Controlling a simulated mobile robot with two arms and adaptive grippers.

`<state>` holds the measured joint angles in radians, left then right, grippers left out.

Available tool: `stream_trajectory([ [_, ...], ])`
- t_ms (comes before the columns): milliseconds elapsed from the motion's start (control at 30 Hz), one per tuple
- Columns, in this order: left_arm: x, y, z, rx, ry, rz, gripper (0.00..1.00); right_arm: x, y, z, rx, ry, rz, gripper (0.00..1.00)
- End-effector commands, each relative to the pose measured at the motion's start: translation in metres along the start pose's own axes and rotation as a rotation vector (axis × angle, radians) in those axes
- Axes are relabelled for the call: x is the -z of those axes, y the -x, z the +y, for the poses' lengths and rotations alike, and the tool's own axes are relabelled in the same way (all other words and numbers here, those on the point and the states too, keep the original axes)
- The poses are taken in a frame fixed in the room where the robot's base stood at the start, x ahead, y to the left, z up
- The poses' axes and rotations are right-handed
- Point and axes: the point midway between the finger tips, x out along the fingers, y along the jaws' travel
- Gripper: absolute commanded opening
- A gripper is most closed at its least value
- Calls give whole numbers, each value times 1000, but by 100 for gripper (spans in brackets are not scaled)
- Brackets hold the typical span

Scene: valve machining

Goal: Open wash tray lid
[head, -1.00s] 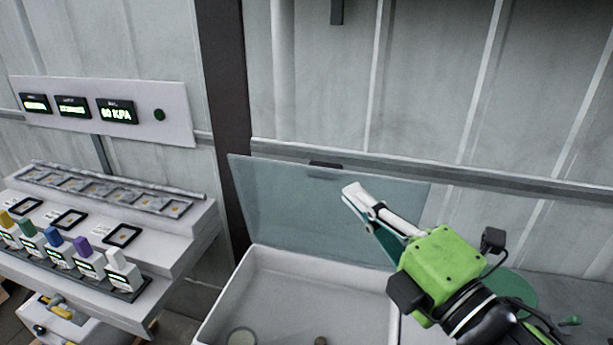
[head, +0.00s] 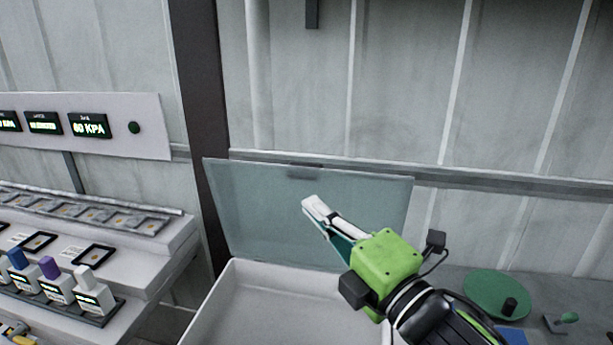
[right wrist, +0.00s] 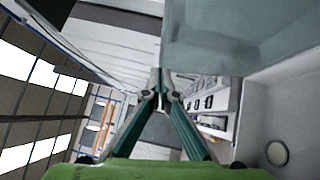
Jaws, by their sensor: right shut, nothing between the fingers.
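The wash tray (head: 262,300) is a white open box at the bottom middle of the head view. Its translucent blue-grey lid (head: 262,212) stands raised, tilted up at the tray's back edge, with a dark handle (head: 305,172) at its top. My right gripper (head: 312,205) is shut and empty, in front of the lid in the head view; whether it touches the lid I cannot tell. In the right wrist view the closed fingers (right wrist: 160,85) meet at the middle, with the lid (right wrist: 235,35) at upper right and the tray wall (right wrist: 290,100) at right. My left gripper is not in view.
A dark post (head: 200,110) rises behind the tray's left side. A green disc (head: 495,295) lies on the grey surface at right.

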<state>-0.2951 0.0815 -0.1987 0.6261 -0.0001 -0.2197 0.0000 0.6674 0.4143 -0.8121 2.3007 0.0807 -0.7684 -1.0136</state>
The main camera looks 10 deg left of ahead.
Motion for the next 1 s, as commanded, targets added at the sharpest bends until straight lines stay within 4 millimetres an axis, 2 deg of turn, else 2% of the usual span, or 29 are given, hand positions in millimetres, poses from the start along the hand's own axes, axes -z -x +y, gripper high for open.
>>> stream_trajectory([
  [33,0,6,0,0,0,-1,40,0,-13,4,0,-3,0,0],
  [200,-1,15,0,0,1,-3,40,0,-48,3,-1,-1,0,0],
  [400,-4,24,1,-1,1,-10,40,-21,-68,2,1,1,-2,0],
  [600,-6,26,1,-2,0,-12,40,-28,-76,0,0,0,0,0],
  [900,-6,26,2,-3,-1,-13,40,-28,-76,0,0,0,0,0],
  [1000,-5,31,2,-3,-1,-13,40,-31,-78,3,6,-5,0,0],
])
